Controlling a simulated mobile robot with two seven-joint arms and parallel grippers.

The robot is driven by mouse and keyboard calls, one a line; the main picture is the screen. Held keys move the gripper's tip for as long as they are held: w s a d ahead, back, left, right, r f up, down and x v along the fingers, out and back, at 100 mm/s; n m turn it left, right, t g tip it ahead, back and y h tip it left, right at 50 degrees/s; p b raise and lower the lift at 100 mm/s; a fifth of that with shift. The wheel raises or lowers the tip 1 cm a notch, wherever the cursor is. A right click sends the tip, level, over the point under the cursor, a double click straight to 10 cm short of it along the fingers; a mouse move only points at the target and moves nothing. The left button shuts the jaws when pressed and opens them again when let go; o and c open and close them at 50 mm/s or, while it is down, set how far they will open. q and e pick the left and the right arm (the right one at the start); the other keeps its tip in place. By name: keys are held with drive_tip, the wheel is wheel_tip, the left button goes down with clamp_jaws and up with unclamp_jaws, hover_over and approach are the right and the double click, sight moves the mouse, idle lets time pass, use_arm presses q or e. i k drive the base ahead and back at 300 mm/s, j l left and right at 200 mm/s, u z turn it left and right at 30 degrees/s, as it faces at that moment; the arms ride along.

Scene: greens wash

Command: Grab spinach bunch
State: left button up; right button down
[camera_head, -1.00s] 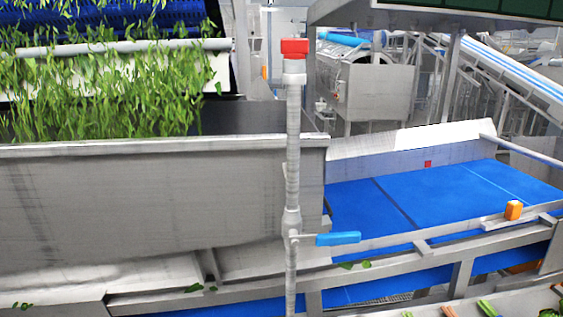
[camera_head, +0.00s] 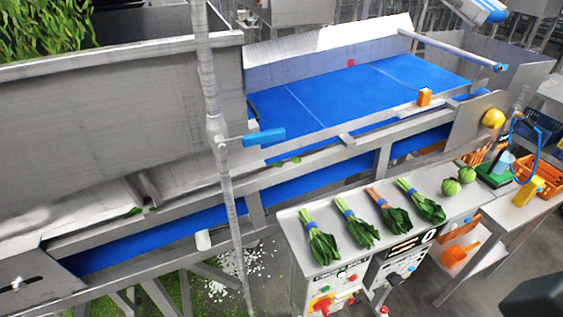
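Several leafy green bunches lie in a row on a steel counter (camera_head: 300,222) in the lower right. The leftmost bunch (camera_head: 322,244), the second (camera_head: 357,228) and the rightmost (camera_head: 421,203) have pale green stems. The third bunch (camera_head: 390,214) has reddish stems. Each has a blue band. I cannot tell for sure which are spinach. They lie apart with leaves toward the front edge. A dark shape cut off at the bottom right corner may be part of my arm.
Two round green heads (camera_head: 451,186) sit right of the bunches, near a green-based device (camera_head: 494,176). Behind runs a blue conveyor belt (camera_head: 340,95). A vertical pipe with a blue valve handle (camera_head: 264,137) stands left. Orange crates (camera_head: 541,176) are at the right.

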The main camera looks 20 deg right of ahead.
sight(323, 245)
drive_tip(key=i+l+u, duration=0.1)
drive_tip(key=i+l, duration=0.65)
